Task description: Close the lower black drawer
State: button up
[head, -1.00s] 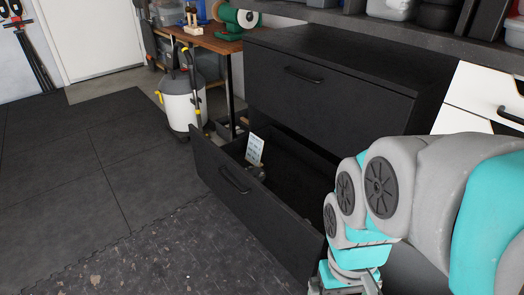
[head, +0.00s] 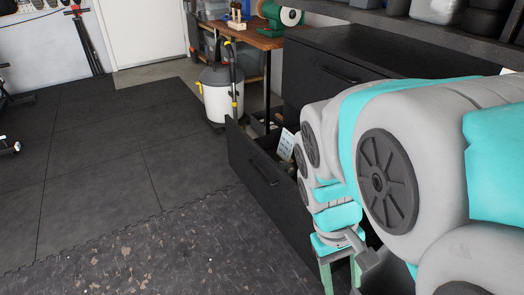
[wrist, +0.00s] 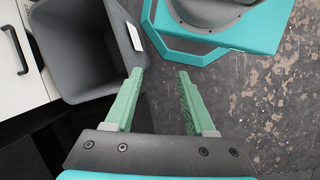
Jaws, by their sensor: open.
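The lower black drawer (head: 262,185) is pulled well out of the black cabinet (head: 350,45) in the head view. Its front with a dark bar handle (head: 264,171) faces the floor at left. A white card (head: 286,144) stands inside it; my arm hides much of its interior and right end. My gripper (head: 341,278) points down in front of the drawer's right end, at the bottom of the head view. In the wrist view my gripper (wrist: 160,76) is open, with two green fingers apart and nothing between them. Contact with the drawer is not visible.
The upper black drawer (head: 322,76) is shut. A white canister (head: 221,95) stands beyond the open drawer, by a wooden bench (head: 258,38). The wrist view shows a grey bin (wrist: 90,50) left of the fingers and a white drawer unit (wrist: 18,60).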

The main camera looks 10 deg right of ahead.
aim_at(289, 184)
jog(key=w+d+h, duration=0.1)
jog(key=w+d+n+h, duration=0.1)
jog(key=w, duration=0.1)
jog(key=w+d+g+h, duration=0.1)
jog(key=w+d, duration=0.1)
jog(key=shift+w+r+n, duration=0.15)
jog(key=shift+r+n, duration=0.15)
jog(key=shift+n, duration=0.1)
jog(key=c, duration=0.5)
jog(key=w+h, duration=0.1)
jog(key=w, duration=0.1)
jog(key=w+d+n+h, duration=0.2)
jog(key=w, duration=0.1)
jog(key=shift+w+r+g, duration=0.25)
jog(key=shift+w+g, duration=0.05)
jog(key=shift+w, duration=0.05)
grip_shut()
jog(key=w+a+f+n+t+h+p, duration=0.1)
jog(key=w+a+f+n+t+h, duration=0.3)
jog(key=w, duration=0.5)
jog(key=w+a+f+n+t+h, duration=0.1)
jog(key=w+a+f+n+h, duration=0.1)
jog(key=w+a+n+h, duration=0.6)
jog(key=w+a+f+n+t+y, duration=0.3)
jog(key=w+a+f+n+t, duration=0.3)
jog(key=a+f, duration=0.3)
jog(key=p+x, duration=0.1)
jog(key=x, duration=1.2)
jog(key=shift+d+f, duration=0.15)
jog(key=shift+f, duration=0.05)
